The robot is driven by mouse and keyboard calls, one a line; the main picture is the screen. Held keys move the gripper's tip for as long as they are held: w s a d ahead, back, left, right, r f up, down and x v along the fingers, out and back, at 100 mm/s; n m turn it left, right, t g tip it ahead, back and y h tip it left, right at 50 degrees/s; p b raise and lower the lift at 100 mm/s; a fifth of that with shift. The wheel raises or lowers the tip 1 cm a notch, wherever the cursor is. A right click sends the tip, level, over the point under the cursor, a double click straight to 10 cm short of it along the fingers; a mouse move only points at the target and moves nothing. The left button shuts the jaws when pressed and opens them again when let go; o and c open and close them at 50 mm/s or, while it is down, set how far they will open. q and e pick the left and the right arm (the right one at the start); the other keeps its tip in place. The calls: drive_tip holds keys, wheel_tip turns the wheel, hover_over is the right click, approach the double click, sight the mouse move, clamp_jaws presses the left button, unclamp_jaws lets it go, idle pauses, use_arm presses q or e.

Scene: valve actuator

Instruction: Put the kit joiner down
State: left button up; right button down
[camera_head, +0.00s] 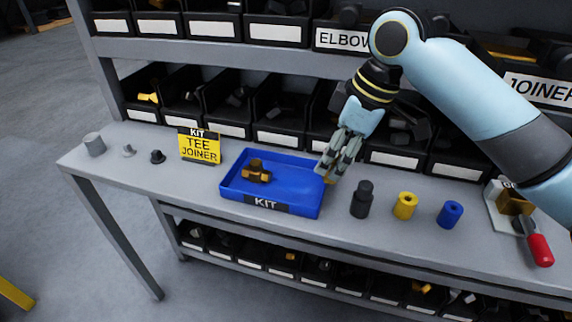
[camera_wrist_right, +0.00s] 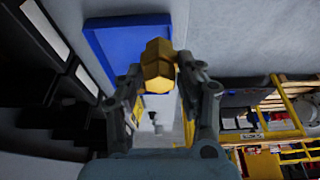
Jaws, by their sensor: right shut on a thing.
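My right gripper (camera_head: 332,168) is shut on a brass hexagonal joiner, at the right end of the blue kit tray (camera_head: 240,184). The joiner (camera_wrist_right: 157,66) shows between both fingers in the right wrist view, where my right gripper (camera_wrist_right: 160,80) also shows. In the head view the fingers mostly hide it. The tray also shows in the wrist view (camera_wrist_right: 108,50), beyond the joiner. A brass tee fitting (camera_head: 256,172) lies in the tray's left part. I cannot tell whether the joiner touches the tray. My left gripper is not in view.
A yellow kit card (camera_head: 200,147) stands left of the tray. A black cylinder (camera_head: 361,199), a yellow one (camera_head: 405,206) and a blue one (camera_head: 450,214) stand to its right. Black bins (camera_head: 222,103) line the back. A red-handled tool (camera_head: 539,248) lies at the far right.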

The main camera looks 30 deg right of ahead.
drive_tip(key=w+f, duration=0.2)
drive_tip(key=w, duration=0.1)
drive_tip(key=w+f, duration=0.1)
drive_tip(key=w, duration=0.2)
drive_tip(key=w+f, duration=0.2)
drive_tip(key=w, duration=0.1)
drive_tip(key=shift+a+f, duration=0.3)
drive_tip(key=shift+f, duration=0.05)
wheel_tip(320, 180, down, 3)
drive_tip(key=shift+f, duration=0.45)
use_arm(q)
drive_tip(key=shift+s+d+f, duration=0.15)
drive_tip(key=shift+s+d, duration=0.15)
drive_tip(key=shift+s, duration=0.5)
use_arm(e)
drive_tip(key=shift+f, duration=0.1)
drive_tip(key=c, duration=0.9)
unclamp_jaws()
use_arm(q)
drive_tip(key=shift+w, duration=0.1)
use_arm(e)
drive_tip(key=shift+o, duration=0.3)
